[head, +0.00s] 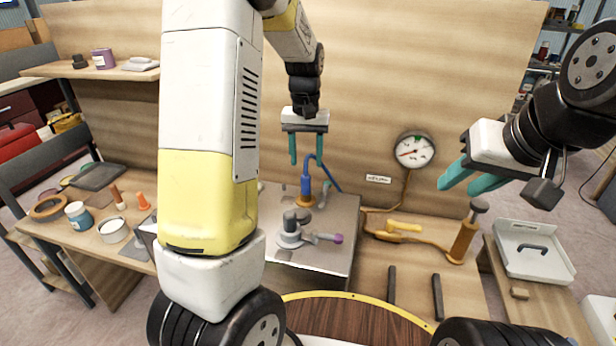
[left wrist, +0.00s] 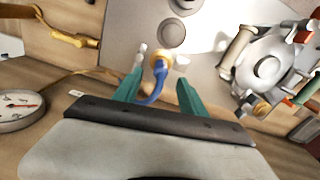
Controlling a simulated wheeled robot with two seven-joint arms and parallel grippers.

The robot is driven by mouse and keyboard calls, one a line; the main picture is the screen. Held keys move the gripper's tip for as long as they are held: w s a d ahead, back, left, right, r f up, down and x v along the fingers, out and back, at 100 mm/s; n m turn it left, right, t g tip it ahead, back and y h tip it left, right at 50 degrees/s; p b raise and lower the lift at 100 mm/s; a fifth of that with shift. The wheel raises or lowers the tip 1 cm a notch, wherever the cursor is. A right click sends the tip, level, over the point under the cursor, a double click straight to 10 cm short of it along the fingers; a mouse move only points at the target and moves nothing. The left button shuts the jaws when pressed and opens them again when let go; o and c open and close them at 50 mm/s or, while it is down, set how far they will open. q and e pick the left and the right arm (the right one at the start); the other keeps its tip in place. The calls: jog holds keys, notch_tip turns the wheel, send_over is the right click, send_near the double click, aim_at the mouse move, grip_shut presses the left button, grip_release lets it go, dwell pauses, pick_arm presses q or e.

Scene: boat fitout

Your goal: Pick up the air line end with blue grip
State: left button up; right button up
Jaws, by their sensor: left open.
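The air line end with blue grip (head: 306,187) stands upright in an orange-brown base on the grey metal bench top. Its blue hose curves over at the top and runs down to the right. My left gripper (head: 307,162) is open, pointing down, with its teal fingers above and around the top of the line. In the left wrist view the blue line (left wrist: 157,83) shows between the two fingers (left wrist: 160,77); I cannot tell whether they touch it. My right gripper (head: 456,187) is open and empty, raised at the right, in front of the back panel.
A grey fitting with a purple-tipped lever (head: 290,235) stands in front of the air line. A gauge (head: 414,150) is on the back panel. A yellow-handled valve (head: 404,226) and a hand pump (head: 466,238) are to the right.

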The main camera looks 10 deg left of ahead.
aim_at(306, 176)
pick_arm(q)
jog(key=shift+w+a+f, duration=0.15)
jog(key=shift+w+f, duration=0.05)
jog(key=shift+f, duration=0.25)
jog(key=f, duration=0.7)
jog(key=shift+w+f, duration=0.2)
grip_shut()
